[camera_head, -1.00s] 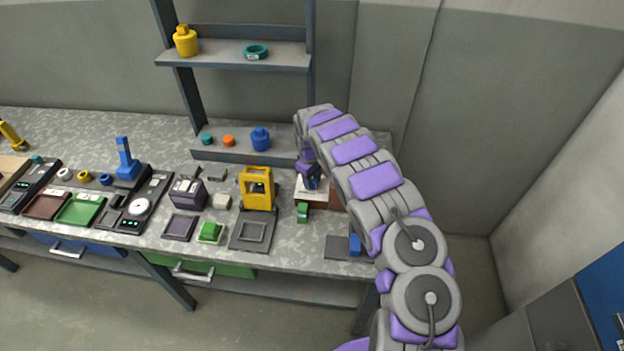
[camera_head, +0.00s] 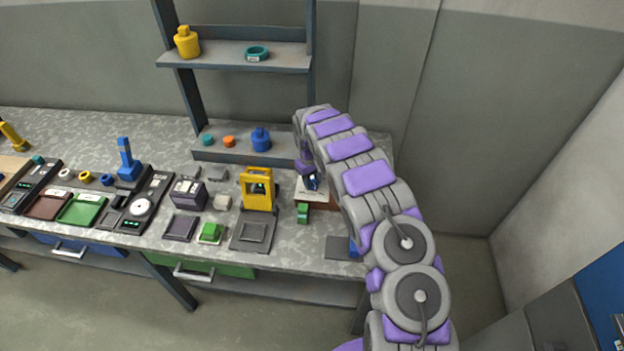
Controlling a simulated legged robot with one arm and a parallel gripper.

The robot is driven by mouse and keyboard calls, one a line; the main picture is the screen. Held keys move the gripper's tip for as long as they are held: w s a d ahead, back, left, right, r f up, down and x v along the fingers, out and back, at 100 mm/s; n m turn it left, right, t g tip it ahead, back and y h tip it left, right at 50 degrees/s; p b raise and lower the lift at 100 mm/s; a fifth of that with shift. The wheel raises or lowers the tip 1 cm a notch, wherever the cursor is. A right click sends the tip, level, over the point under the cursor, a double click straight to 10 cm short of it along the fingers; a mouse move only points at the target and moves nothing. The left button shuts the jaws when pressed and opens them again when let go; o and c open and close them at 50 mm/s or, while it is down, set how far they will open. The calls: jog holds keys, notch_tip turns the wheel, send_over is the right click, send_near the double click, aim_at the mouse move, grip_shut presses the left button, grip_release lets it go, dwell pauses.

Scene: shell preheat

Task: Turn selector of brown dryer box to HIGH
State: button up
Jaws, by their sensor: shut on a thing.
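The brown dryer box (camera_head: 332,202) stands near the right end of the bench, with a pale top panel (camera_head: 306,193). My arm hides much of its right side. My gripper (camera_head: 311,183) points down at the top panel and is shut on a small dark part there, which I take to be the selector. The fingers cover that part, so its setting and any HIGH mark cannot be read.
A green block (camera_head: 302,212) sits at the box's front left. A yellow frame press (camera_head: 258,190) stands to the left, with a grey tray (camera_head: 253,232) before it. A shelf rack (camera_head: 235,60) rises behind. A dark plate (camera_head: 340,247) lies at the front edge.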

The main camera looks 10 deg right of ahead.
jog(key=m, duration=0.3)
jog(key=shift+m+p, duration=0.35)
jog(key=shift+m, duration=0.05)
jog(key=m, duration=0.3)
jog(key=shift+m+p, duration=0.3)
jog(key=shift+p, duration=0.05)
jog(key=m+p, duration=0.1)
jog(key=m, duration=0.2)
jog(key=shift+w+d+m+g, duration=0.1)
jog(key=shift+m+g, duration=0.2)
jog(key=shift+d+m+p, duration=0.1)
jog(key=shift+m+p, duration=0.4)
jog(key=shift+m, duration=1.4)
jog(key=o, duration=1)
jog(key=shift+o, duration=0.2)
